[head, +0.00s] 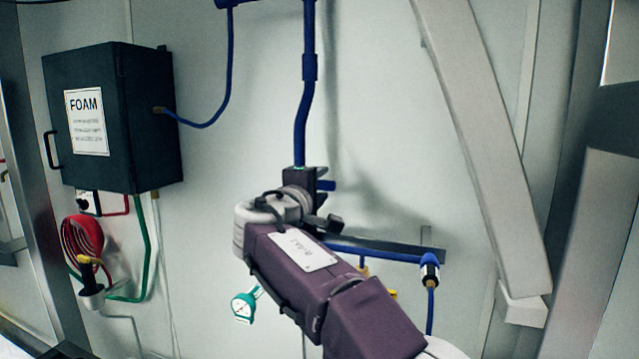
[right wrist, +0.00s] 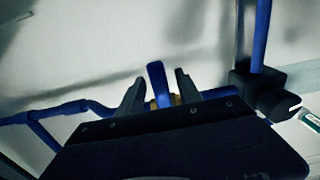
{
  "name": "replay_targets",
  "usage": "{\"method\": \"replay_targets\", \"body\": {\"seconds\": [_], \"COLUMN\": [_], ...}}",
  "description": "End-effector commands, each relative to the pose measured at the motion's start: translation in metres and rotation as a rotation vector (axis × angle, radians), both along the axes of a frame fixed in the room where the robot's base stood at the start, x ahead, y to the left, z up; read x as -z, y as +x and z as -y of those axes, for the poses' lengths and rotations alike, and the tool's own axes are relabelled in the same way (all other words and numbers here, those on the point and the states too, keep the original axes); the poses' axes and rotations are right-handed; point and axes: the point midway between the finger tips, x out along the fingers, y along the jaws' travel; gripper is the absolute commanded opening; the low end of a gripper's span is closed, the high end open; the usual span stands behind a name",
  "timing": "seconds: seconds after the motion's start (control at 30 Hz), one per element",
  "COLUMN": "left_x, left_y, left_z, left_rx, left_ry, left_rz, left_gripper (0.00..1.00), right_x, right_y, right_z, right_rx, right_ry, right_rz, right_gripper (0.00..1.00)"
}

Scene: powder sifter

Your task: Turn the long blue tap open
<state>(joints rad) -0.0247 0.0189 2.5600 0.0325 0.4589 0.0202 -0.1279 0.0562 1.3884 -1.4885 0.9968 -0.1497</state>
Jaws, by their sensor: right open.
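The long blue tap handle (right wrist: 157,82) stands up between the two fingers of my right gripper (right wrist: 160,74) in the right wrist view. A brass-coloured part shows at its base. The fingers are apart, with a visible gap on each side of the handle. In the head view my right gripper (head: 326,198) is at the wall pipework, and a short blue piece (head: 327,185) shows beside it, perhaps the tap. My gripper and arm hide most of the tap there. My left gripper is not in view.
A blue vertical pipe (head: 302,115) runs down to a blue horizontal pipe (head: 375,252). A teal gauge (head: 243,306) hangs below. A dark FOAM box (head: 148,115) and a red coiled hose (head: 80,245) are on the left. A slanted grey beam (head: 480,140) stands on the right.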

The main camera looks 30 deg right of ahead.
Motion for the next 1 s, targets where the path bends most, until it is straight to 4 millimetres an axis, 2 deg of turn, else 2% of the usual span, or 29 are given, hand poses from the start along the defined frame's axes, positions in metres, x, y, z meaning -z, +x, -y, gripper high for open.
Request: {"method": "replay_targets", "body": {"seconds": [0.03,0.17,0.2,1.0], "left_x": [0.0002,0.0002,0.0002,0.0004], "left_y": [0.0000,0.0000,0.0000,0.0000], "left_z": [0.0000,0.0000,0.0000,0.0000], "left_rx": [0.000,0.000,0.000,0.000], "left_ry": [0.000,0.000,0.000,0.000], "left_rz": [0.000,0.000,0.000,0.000], "left_gripper": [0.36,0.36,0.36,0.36], "right_x": [0.0001,0.0001,0.0002,0.0017], "right_y": [-0.0001,-0.0002,-0.0002,-0.0001], "right_z": [-0.0001,-0.0002,-0.0002,-0.0004], "right_rx": [0.000,0.000,0.000,0.001], "right_ry": [0.000,0.000,0.000,0.001], "right_rz": [0.000,0.000,0.000,-0.003], "right_gripper": [0.39,0.03,0.00,0.00]}}
